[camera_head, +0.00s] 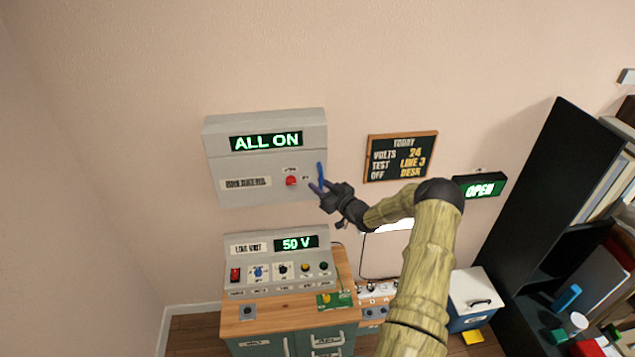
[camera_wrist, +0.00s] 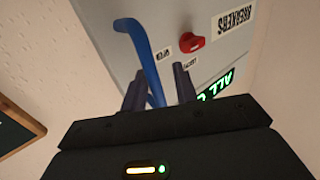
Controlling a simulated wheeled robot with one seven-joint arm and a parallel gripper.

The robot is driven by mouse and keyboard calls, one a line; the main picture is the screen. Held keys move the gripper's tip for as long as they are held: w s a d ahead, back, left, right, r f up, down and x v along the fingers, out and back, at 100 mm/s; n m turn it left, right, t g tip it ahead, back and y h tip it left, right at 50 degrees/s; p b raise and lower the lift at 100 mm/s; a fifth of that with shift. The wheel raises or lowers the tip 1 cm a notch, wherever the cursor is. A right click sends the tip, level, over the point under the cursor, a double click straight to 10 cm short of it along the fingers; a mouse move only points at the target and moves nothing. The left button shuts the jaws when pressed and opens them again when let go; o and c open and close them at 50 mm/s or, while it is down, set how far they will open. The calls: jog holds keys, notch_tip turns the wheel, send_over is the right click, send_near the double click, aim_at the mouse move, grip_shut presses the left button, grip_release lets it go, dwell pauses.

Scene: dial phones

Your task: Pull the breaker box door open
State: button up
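The grey breaker box (camera_head: 233,166) is on the wall, with a lit "ALL ON" display at its top. Its door looks shut. A blue handle (camera_head: 320,172) stands out at the door's right side; it also shows in the wrist view (camera_wrist: 140,45). My gripper (camera_head: 321,187) is open at the lower part of the handle. In the wrist view its two fingers (camera_wrist: 159,75) are apart, and the lower handle runs between them. I cannot tell whether either finger touches it.
A red knob (camera_head: 291,181) sits on the door left of the handle. A chalkboard (camera_head: 401,157) and an "OPEN" sign (camera_head: 479,187) hang to the right. Below is a bench with a "50 V" control panel (camera_head: 282,262). A black shelf (camera_head: 530,190) stands at far right.

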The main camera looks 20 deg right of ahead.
jog(key=shift+w+d, duration=0.1)
jog(key=shift+w, duration=0.15)
jog(key=shift+d, duration=0.4)
jog(key=shift+s+a, duration=0.1)
jog(key=shift+c, duration=0.2)
jog(key=shift+a, duration=0.15)
grip_shut()
jog(key=shift+h, duration=0.3)
